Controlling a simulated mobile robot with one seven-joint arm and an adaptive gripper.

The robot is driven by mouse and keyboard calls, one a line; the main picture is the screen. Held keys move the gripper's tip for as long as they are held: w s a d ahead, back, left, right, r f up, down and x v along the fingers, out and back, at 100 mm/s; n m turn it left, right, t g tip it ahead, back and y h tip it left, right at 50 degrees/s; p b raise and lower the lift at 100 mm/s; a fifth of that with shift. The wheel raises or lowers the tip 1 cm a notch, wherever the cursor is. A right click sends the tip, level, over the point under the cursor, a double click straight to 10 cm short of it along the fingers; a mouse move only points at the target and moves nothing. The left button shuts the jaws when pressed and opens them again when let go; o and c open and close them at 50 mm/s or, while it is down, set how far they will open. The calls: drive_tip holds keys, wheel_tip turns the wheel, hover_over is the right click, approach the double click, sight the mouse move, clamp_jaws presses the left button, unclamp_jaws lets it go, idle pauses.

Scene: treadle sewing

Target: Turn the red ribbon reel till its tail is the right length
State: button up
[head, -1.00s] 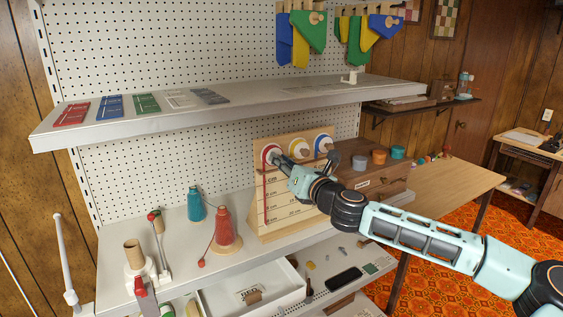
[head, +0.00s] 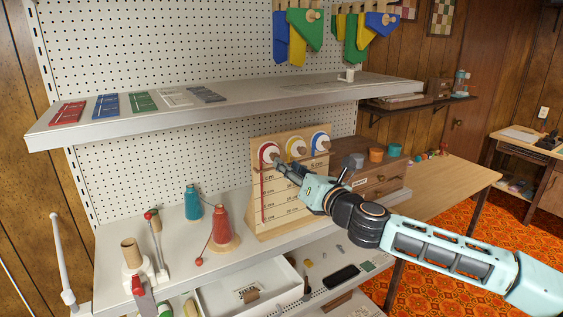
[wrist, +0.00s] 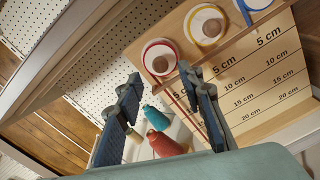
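The red ribbon reel (head: 268,153) is a white disc with a red rim and a wooden knob, leftmost of three on an upright wooden board (head: 283,222). Its red tail (head: 264,200) hangs down the board's left side past several cm marks, reaching near the lowest; I cannot read its exact end. My gripper (head: 281,165) is just below and right of the red reel, in front of the board. In the wrist view, my gripper (wrist: 160,76) is open with nothing between its fingers, and the red reel (wrist: 160,57) is just beyond the fingertips, apart from them.
A yellow reel (head: 296,146) and a blue reel (head: 320,141) sit right of the red one. A red thread cone (head: 222,226) and a teal cone (head: 193,203) stand left of the board. The upper shelf (head: 240,102) overhangs. A drawer cabinet (head: 377,187) stands right.

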drive_tip(key=v, duration=0.6)
